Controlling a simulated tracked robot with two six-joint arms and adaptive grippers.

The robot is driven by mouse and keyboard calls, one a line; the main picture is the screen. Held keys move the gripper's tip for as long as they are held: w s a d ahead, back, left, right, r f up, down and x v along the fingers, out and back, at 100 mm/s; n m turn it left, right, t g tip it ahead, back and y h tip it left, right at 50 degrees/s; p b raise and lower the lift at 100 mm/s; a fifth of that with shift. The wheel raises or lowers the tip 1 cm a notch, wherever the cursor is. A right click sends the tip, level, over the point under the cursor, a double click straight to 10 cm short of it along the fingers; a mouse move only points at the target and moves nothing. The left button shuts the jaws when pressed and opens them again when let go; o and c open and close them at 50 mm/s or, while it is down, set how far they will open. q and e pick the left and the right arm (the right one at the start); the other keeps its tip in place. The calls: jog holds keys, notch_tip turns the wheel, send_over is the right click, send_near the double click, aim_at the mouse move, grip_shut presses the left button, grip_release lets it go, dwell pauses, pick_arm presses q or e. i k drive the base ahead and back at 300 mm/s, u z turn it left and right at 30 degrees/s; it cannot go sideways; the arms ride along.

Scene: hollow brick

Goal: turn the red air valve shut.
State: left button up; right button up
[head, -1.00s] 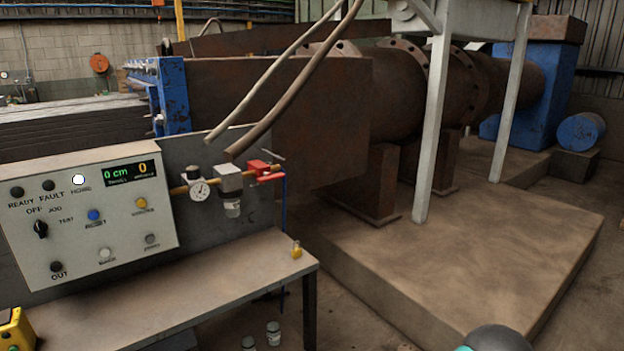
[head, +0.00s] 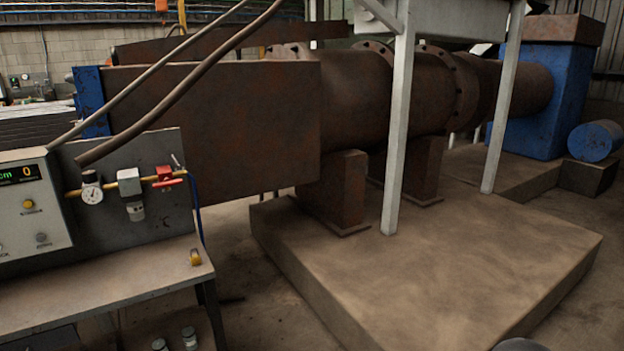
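The red air valve (head: 165,176) sits at the right end of a thin brass pipe on a dark upright panel, left of the picture's middle. Its red handle lies roughly along the pipe. A white-faced pressure gauge (head: 91,190) and a regulator with a clear bowl (head: 130,190) sit to its left on the same pipe. A blue hose runs down from the valve's right side. Neither gripper shows in the head view.
A bench (head: 100,290) with a small yellow padlock (head: 195,257) stands below the panel. A control box (head: 35,205) is at the left edge. A large rusty machine (head: 210,125) on a concrete plinth (head: 430,260) fills the middle and right. Bare floor shows between bench and plinth.

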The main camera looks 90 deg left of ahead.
aim_at(166, 182)
jog(key=z, duration=0.55)
jog(key=i, duration=0.35)
jog(key=u, duration=2.45)
jog(key=i, duration=0.15)
jog(key=u, duration=1.45)
jog(key=k, duration=0.4)
jog(key=u, duration=0.4)
jog(key=i, duration=1.15)
jog(key=z, duration=0.15)
